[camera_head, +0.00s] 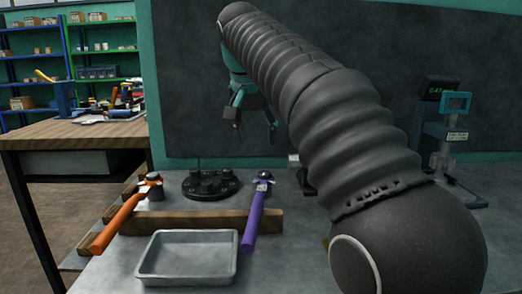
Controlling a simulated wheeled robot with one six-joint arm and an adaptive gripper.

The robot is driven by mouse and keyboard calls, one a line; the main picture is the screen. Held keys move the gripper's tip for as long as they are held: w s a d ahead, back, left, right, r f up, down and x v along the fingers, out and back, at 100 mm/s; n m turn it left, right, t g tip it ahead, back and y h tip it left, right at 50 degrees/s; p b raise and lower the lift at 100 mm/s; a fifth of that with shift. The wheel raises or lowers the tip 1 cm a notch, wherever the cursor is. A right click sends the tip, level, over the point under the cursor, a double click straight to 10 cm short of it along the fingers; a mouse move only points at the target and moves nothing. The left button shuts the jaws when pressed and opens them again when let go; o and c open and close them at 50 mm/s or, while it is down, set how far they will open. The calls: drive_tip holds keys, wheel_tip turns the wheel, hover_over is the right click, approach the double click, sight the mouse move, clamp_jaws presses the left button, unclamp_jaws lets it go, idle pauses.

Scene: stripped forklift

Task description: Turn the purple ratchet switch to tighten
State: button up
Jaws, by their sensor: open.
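The purple ratchet (254,222) lies across a wooden bar in the middle of the bench. Its handle points toward me and its dark head points away. The small switch on its head (264,177) is too small for its setting to be read. My gripper (256,126) hangs in the air above and behind the ratchet head. Its fingers are apart and empty, and it touches nothing. My dark ribbed arm crosses the right half of the view and covers part of the bench.
An orange ratchet (120,222) lies across the wooden bar (190,222) on the left. A grey tray (188,258) stands in front, and a round black part (210,185) behind. A teal-topped device (455,104) stands at right. A dark panel (190,90) closes the back.

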sight(264, 173)
drive_tip(key=b+x, duration=0.2)
drive_tip(key=x, duration=0.1)
drive_tip(key=b+x, duration=0.3)
drive_tip(key=x, duration=0.1)
drive_tip(key=b+x, duration=0.3)
drive_tip(key=shift+d+f, duration=0.2)
drive_tip(key=shift+d, duration=0.15)
idle(0.3)
clamp_jaws()
